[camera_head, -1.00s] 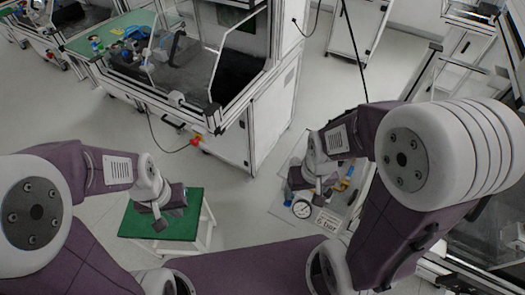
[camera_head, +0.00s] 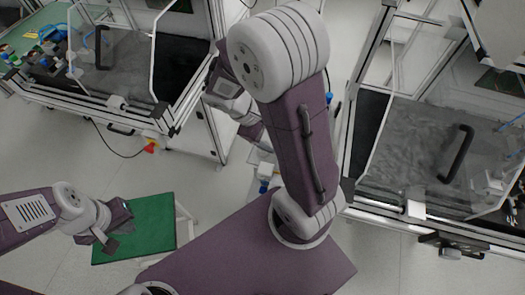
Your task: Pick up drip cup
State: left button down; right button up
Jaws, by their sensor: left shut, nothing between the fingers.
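I cannot make out a drip cup in the head view. My left gripper (camera_head: 111,242) is at the lower left, over the left part of a green-topped stool (camera_head: 155,232). It is shut and empty.
A framed machine enclosure (camera_head: 135,55) stands at the upper left, with a green table (camera_head: 28,40) beside it. Another enclosure (camera_head: 420,150) with a black handle fills the right. Floor is clear between the stool and the left enclosure.

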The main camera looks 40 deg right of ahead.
jog(key=w+d+f+n+h+b, duration=0.2)
jog(key=w+d+f+n+h, duration=0.1)
jog(key=w+h, duration=0.1)
jog(key=n+t+h+b, duration=0.3)
jog(key=n+b, duration=0.1)
jog(key=n, duration=0.2)
send_over(259, 153)
jog(key=d, duration=0.1)
notch_tip(259, 153, down, 8)
jog(key=a+f+n+t+b, duration=0.1)
jog(key=f+n, duration=0.1)
jog(key=f, duration=0.3)
jog(key=a+f+n+t+b, duration=0.1)
jog(key=f+n, duration=0.1)
jog(key=f, duration=0.4)
jog(key=s+a+f+n+t+h+b, duration=0.1)
jog(key=f+n+b, duration=0.1)
jog(key=f, duration=0.4)
jog(key=shift+s+a, duration=0.1)
jog(key=shift+a, duration=0.2)
jog(key=shift+r, duration=0.1)
jog(key=x, duration=0.9)
jog(key=shift+w, duration=0.2)
jog(key=c, duration=1.4)
